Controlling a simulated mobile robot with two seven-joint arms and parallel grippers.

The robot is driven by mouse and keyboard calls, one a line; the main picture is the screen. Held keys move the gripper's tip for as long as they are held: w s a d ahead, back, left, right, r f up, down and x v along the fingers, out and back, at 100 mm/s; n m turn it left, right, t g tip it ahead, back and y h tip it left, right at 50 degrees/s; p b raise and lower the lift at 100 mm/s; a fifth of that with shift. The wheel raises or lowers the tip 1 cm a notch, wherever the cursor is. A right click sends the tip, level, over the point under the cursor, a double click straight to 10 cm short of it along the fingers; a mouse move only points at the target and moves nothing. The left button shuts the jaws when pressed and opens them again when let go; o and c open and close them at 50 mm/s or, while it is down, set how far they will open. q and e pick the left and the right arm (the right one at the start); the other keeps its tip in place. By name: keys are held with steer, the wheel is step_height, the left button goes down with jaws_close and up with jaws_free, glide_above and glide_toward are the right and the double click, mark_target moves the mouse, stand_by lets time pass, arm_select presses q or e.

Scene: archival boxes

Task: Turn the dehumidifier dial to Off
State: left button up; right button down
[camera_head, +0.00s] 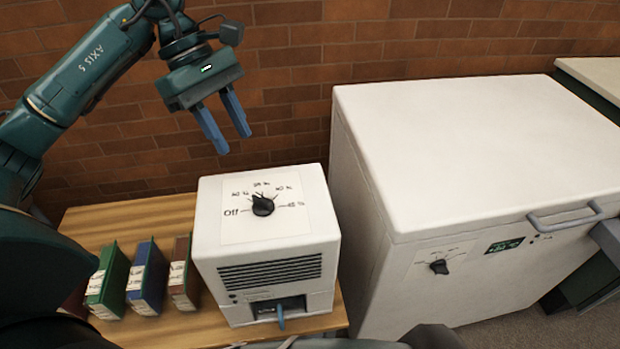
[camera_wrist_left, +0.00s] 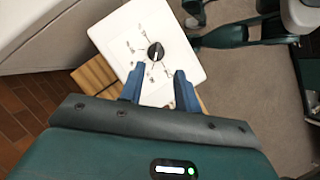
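The dehumidifier (camera_head: 210,240) is a white box with a front grille, standing on a wooden table. Its black dial (camera_head: 263,205) is on the top panel, with Off printed at the left and percent marks around the arc. The pointer's exact setting is too small to tell. My left gripper (camera_head: 234,144) is open and empty, above and behind the dial, apart from it. In the left wrist view the dial (camera_wrist_left: 155,51) lies just beyond and between the open fingers (camera_wrist_left: 158,73). My right gripper is not clearly seen in either view.
A large white chest (camera_head: 470,150) with a handle and its own front dial (camera_head: 439,267) stands close on the right. Green (camera_head: 108,283), blue (camera_head: 147,278) and red-brown (camera_head: 184,273) boxes stand left of the dehumidifier. A brick wall (camera_head: 290,60) is behind.

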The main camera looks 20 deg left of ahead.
mark_target(262, 198)
arm_select(q)
steer(key=shift+y, duration=0.4)
steer(key=x, duration=1.2)
steer(key=shift+w+a+f+p, duration=0.15)
steer(key=shift+w+f+p, duration=0.1)
steer(key=shift+f+p, duration=0.05)
steer(key=shift+c, duration=0.3)
jaws_close()
